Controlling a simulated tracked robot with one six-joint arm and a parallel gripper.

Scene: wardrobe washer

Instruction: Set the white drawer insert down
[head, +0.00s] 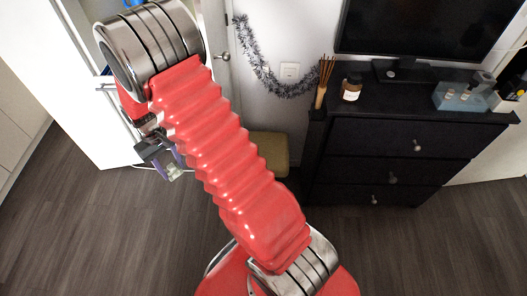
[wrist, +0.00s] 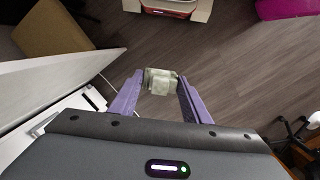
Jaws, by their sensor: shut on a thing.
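My gripper (wrist: 158,84) has two purple fingers, shut on a small pale, grey-green looking piece. I take this piece to be the white drawer insert (wrist: 162,80). It sits between the fingertips, held above the dark wood floor with no surface touching it that I can see. In the head view my gripper (head: 170,160) hangs at the left of my red arm, in front of the open white door, and the insert (head: 175,173) shows small and pale at its tip. Its far side is hidden.
A white door panel (head: 82,100) stands close left of my gripper. An olive pouf (head: 268,153) is by the wall. A black dresser (head: 385,145) stands right, carrying a TV (head: 430,25), a jar (head: 351,88) and a blue-grey tray (head: 460,97). The floor between is mostly clear.

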